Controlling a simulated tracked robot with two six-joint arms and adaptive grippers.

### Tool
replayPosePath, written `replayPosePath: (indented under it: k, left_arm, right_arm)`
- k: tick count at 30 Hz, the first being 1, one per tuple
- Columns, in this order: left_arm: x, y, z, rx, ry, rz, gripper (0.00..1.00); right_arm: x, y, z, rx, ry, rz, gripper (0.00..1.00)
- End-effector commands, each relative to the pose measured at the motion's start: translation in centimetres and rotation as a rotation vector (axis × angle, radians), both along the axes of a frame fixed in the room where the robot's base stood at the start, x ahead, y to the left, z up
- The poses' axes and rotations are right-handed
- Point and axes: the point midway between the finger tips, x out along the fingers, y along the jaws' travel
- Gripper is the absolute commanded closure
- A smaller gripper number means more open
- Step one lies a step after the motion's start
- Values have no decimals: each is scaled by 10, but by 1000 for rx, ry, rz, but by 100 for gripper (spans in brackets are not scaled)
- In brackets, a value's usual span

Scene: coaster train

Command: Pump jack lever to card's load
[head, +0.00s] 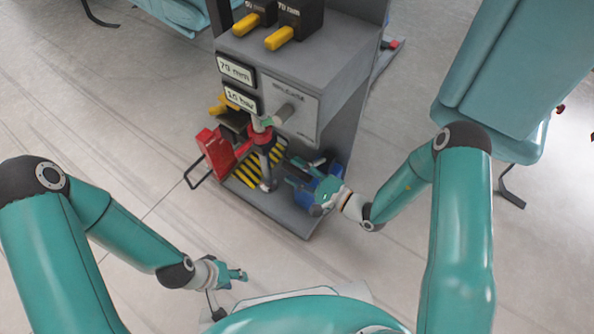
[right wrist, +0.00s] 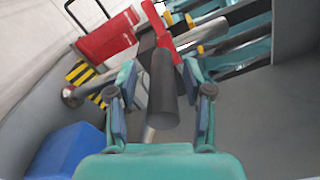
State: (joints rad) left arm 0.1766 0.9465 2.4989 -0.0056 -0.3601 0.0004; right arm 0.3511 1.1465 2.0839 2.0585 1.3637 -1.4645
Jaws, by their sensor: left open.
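The jack's dark cylindrical lever grip (right wrist: 163,88) lies between the fingers of my right gripper (right wrist: 163,100) in the right wrist view. The fingers stand apart on both sides of it; contact is not clear. In the head view my right gripper (head: 303,182) is low at the stand's right side. Two white cards on the stand's front read "70 mm" (head: 236,70) and "10 bar" (head: 241,100). A red-collared post (head: 265,140) rises below them; the lever is hard to make out there. My left gripper (head: 236,275) is open and empty above the floor.
A red box (head: 215,153) stands left of the post, with yellow-black stripes (head: 245,177) beside it. A blue box (head: 329,190) is close to my right gripper. Yellow-handled black blocks (head: 293,22) sit on top. A teal chair (head: 510,90) is at right. Front floor is clear.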

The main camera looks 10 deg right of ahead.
Motion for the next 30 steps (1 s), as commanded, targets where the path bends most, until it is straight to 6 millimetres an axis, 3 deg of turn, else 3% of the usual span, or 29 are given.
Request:
replayPosePath:
  k: [8, 13, 24, 30]
  left_arm:
    - [0, 0, 1, 0, 0, 0, 58]
    - [0, 0, 1, 0, 0, 0, 58]
    - [0, 0, 1, 0, 0, 0, 58]
    - [0, 0, 1, 0, 0, 0, 58]
  right_arm:
    - [-1, -1, 1, 0, -3, 0, 49]
    - [-10, -12, 0, 0, -1, -3, 49]
    - [-60, -63, 0, 0, 0, -7, 49]
    - [-79, -80, -1, 0, 0, -1, 49]
